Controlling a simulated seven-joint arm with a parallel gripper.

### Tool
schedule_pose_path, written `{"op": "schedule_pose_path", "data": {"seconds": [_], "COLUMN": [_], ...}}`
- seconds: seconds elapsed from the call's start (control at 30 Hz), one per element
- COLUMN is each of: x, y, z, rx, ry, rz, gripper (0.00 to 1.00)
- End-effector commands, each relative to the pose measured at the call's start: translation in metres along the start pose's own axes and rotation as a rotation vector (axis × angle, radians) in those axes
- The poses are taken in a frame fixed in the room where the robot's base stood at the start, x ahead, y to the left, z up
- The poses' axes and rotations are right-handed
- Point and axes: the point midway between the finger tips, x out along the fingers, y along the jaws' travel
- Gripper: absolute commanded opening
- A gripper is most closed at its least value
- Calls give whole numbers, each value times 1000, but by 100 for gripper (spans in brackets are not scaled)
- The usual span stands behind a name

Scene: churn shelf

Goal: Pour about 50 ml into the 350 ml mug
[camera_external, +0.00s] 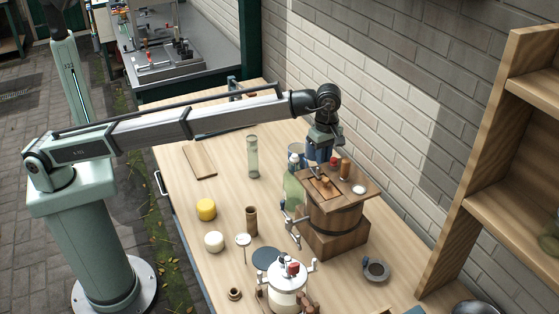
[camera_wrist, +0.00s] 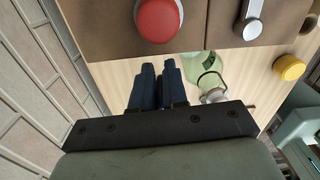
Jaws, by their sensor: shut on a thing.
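My gripper (camera_external: 320,157) is at the back of the wooden churn (camera_external: 335,220), near its lid. In the wrist view its two blue fingers (camera_wrist: 158,85) are close together, with a narrow gap. What they hold is hidden. A pale green glass bottle (camera_external: 293,192) stands left of the churn; it also shows beside the fingers in the wrist view (camera_wrist: 208,68). A bluish vessel (camera_external: 296,148) shows partly behind the bottle and gripper; I cannot tell whether it is the 350 ml mug. No volume marking is readable.
A red knob (camera_wrist: 158,18) and a metal handle (camera_wrist: 249,25) sit close to the fingers. A tall clear glass (camera_external: 253,157), a yellow cylinder (camera_external: 206,209) and a white-lidded jar (camera_external: 287,282) stand on the table. A brick wall and wooden shelf (camera_external: 500,190) bound the right.

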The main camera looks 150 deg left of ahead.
Motion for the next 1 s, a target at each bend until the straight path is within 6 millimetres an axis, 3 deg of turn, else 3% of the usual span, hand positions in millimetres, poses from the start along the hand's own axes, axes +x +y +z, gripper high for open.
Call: {"op": "schedule_pose_path", "data": {"seconds": [0.2, 0.4, 0.87, 1.0], "x": [42, 62, 68, 72], "y": [30, 44, 48, 57], "z": [-12, -18, -20, -22], "rx": [-103, -156, -172, -210], "ry": [1, 0, -1, 0], "rz": [-2, -1, -1, -1], "gripper": [0, 0, 0, 0]}}
